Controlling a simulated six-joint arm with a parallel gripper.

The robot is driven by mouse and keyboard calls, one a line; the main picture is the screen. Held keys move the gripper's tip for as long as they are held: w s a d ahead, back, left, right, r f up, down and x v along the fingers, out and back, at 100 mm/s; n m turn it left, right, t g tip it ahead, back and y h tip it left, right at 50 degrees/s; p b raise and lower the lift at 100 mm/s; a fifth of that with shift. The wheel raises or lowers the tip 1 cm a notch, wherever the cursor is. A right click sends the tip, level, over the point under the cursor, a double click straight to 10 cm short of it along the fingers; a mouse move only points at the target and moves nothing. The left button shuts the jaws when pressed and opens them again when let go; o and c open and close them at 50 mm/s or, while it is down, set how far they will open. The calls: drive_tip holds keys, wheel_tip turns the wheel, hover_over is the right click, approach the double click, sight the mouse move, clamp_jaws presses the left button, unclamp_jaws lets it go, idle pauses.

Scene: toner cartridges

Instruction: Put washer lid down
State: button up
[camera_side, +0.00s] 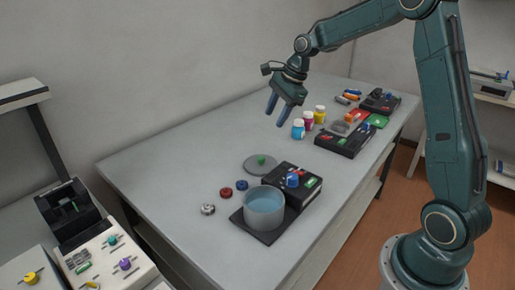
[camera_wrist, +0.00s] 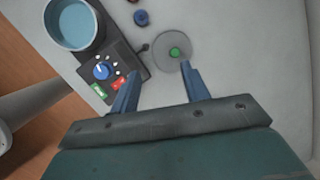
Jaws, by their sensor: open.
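The washer lid (camera_side: 258,166) is a flat grey disc with a green knob. It lies on the table behind the washer, and it also shows in the wrist view (camera_wrist: 164,60). The washer is a grey tub (camera_side: 264,210) holding bluish liquid, with an open top. Its black control box (camera_side: 289,187) has a blue dial and red and green buttons; the tub also shows in the wrist view (camera_wrist: 72,24). My gripper (camera_side: 279,113) is open and empty, above the table and beyond the lid in the side view. In the wrist view its fingers (camera_wrist: 158,84) point toward the lid, apart from it.
Blue (camera_side: 242,185), red (camera_side: 226,192) and metallic (camera_side: 208,209) small round parts lie left of the tub. Cyan (camera_side: 298,129), magenta (camera_side: 308,119) and yellow (camera_side: 320,114) bottles stand behind. A black device (camera_side: 345,138) sits at the right. The table's left part is clear.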

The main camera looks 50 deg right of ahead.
drive_tip(key=s+a+r+n+t+h, duration=0.1)
drive_tip(key=s+a+r+n, duration=0.95)
drive_tip(key=s, duration=0.25)
drive_tip(key=s+a+f+n, duration=0.1)
drive_tip(key=s+n, duration=0.4)
drive_tip(key=s, duration=0.3)
drive_tip(key=s+a+f+n+t+h, duration=0.1)
drive_tip(key=s+n, duration=0.5)
drive_tip(key=s, duration=0.3)
drive_tip(key=shift+a, duration=0.3)
drive_tip(key=o, duration=0.3)
